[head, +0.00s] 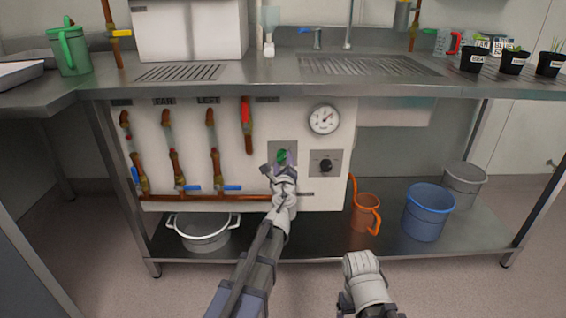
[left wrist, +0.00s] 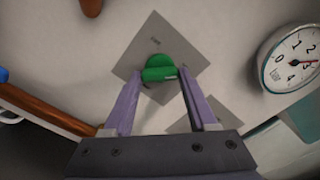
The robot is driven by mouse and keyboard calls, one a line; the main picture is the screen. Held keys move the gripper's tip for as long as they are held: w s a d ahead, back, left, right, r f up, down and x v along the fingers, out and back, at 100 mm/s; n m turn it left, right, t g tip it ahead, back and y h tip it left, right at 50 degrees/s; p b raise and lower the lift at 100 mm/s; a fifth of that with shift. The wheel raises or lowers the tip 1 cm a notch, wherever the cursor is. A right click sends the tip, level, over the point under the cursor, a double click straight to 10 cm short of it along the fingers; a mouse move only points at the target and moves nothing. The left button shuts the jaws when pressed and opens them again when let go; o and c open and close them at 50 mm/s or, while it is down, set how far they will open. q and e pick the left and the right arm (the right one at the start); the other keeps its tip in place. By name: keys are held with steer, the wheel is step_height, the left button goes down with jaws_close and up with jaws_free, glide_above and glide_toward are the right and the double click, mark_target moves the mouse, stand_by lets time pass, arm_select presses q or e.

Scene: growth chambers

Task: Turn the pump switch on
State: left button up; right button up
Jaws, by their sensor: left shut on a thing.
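A green switch knob (head: 281,156) sits on a grey square plate on the white panel under the counter; it also shows in the left wrist view (left wrist: 159,68), its label too small to read. My left gripper (head: 280,168) is at the knob, with its two purple fingers (left wrist: 160,88) on either side of it, shut on it. The gripper partly hides the knob's plate in the head view. My right arm (head: 365,280) shows at the bottom, away from the panel; its finger opening cannot be made out.
A black knob (head: 326,166) on another plate and a round gauge (head: 324,119) are right of the green switch. Pipes with valves (head: 176,172) run on the left. An orange jug (head: 365,214), a blue bucket (head: 426,214) and a white pot (head: 203,235) stand on the lower shelf.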

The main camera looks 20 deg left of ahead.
stand_by(0.5)
arm_select(q)
steer(key=o, duration=1.4)
steer(key=shift+c, duration=0.2)
steer(key=v, duration=0.7)
steer(key=shift+s+d, duration=0.2)
steer(key=shift+s, duration=0.2)
